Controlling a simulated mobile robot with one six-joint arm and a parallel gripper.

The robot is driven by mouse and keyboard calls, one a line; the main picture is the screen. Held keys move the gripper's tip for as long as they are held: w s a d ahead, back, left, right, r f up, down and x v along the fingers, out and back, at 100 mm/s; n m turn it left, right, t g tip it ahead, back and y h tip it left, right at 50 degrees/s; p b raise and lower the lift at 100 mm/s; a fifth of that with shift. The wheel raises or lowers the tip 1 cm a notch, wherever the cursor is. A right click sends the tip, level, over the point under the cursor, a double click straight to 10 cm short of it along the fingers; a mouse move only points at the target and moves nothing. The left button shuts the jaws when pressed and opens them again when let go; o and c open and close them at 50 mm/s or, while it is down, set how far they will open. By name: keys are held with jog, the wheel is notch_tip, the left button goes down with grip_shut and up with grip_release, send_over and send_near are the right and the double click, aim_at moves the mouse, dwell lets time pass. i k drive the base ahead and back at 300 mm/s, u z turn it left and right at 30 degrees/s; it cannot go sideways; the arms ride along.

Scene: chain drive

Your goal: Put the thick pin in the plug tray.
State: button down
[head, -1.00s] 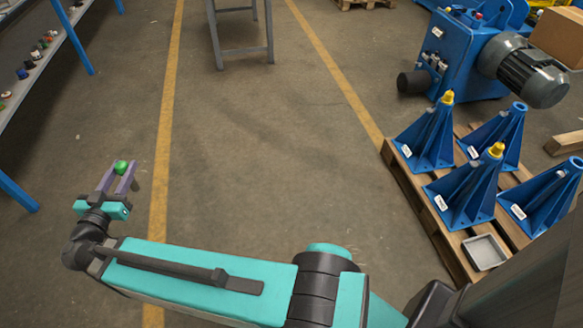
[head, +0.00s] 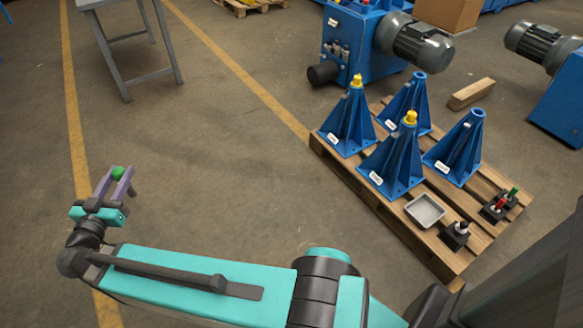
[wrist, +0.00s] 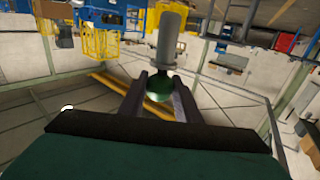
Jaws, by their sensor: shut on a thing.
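My gripper (head: 119,181) is at the left of the head view, well away from the pallet. It is shut on a pin with a rounded green end (head: 118,173). In the wrist view the pin shows a thick grey cylinder (wrist: 169,38) beyond the fingers, with the green part (wrist: 157,99) between them. I take this to be the thick pin, but no label shows. A shallow grey tray (head: 425,211), apparently the plug tray, lies on the wooden pallet at the right. It looks empty.
The pallet (head: 437,258) also bears several blue stands (head: 392,168), two with yellow tops. Small black blocks with pale, red and green-topped pieces (head: 497,207) stand right of the tray. A blue motor unit (head: 352,42) is behind. Open floor (head: 230,190) lies between gripper and pallet.

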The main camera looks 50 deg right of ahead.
aim_at(417, 213)
jog(key=z, duration=1.05)
jog(key=k, duration=0.75)
jog(key=u, duration=0.1)
jog(key=i, duration=1.65)
jog(key=z, duration=0.25)
